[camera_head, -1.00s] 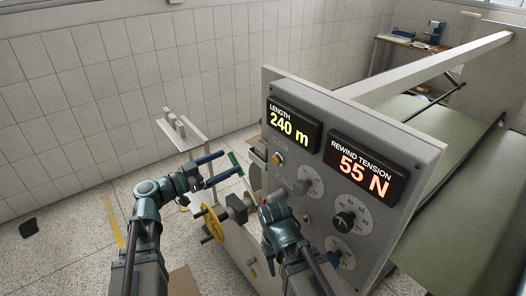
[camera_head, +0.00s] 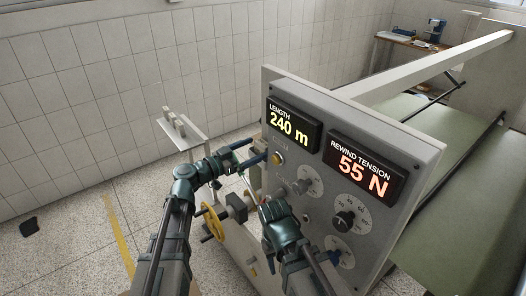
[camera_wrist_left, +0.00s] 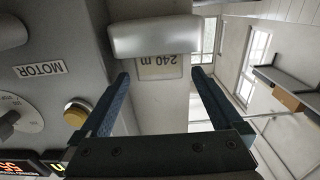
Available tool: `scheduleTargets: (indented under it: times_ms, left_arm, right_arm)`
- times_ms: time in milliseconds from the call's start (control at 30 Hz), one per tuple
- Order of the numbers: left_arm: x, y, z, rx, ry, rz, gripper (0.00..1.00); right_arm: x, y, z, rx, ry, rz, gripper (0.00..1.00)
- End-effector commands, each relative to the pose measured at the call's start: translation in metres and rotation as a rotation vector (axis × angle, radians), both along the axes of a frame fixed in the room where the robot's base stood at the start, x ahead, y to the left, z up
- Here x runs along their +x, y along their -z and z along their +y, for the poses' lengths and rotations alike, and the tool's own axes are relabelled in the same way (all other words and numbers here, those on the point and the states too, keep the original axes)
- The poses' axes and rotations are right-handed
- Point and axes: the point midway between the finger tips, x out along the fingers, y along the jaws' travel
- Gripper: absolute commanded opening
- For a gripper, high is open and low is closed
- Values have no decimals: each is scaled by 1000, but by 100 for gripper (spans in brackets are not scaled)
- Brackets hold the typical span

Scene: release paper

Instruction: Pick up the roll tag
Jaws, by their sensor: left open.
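The roll tag (camera_wrist_left: 158,68), a pale label printed "240 m", shows upside down in the left wrist view, just below a rounded light grey bar. My left gripper (camera_wrist_left: 160,76) is open, with one blue finger on each side of the tag and a gap to both. In the head view the left gripper (camera_head: 250,152) is beside the left edge of the machine panel; I cannot make out the tag there. My right arm reaches to the panel's lower left, and its fingertips are too hidden to read.
The grey machine panel (camera_head: 318,178) has lit displays, knobs and a yellow button (camera_wrist_left: 76,112) close to the left gripper. A yellow handwheel (camera_head: 213,222) is below the left wrist. Open floor (camera_head: 70,245) lies to the left.

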Motion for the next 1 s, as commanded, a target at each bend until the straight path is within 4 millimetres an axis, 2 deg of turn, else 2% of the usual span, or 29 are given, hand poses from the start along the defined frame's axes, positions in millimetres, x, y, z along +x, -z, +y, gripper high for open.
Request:
scheduleTargets:
  times_ms: [133,367,800,833,1000]
  left_arm:
    - [13,0,-17,0,2,0,100]
    - [14,0,-18,0,0,0,100]
    - [14,0,-18,0,0,0,23]
    - [14,0,-18,0,0,0,20]
    - [14,0,-18,0,0,0,19]
  right_arm:
    - [0,0,0,0,0,0,50]
    - [0,0,0,0,0,0,50]
    - [0,0,0,0,0,0,50]
    - [0,0,0,0,0,0,50]
    - [0,0,0,0,0,0,50]
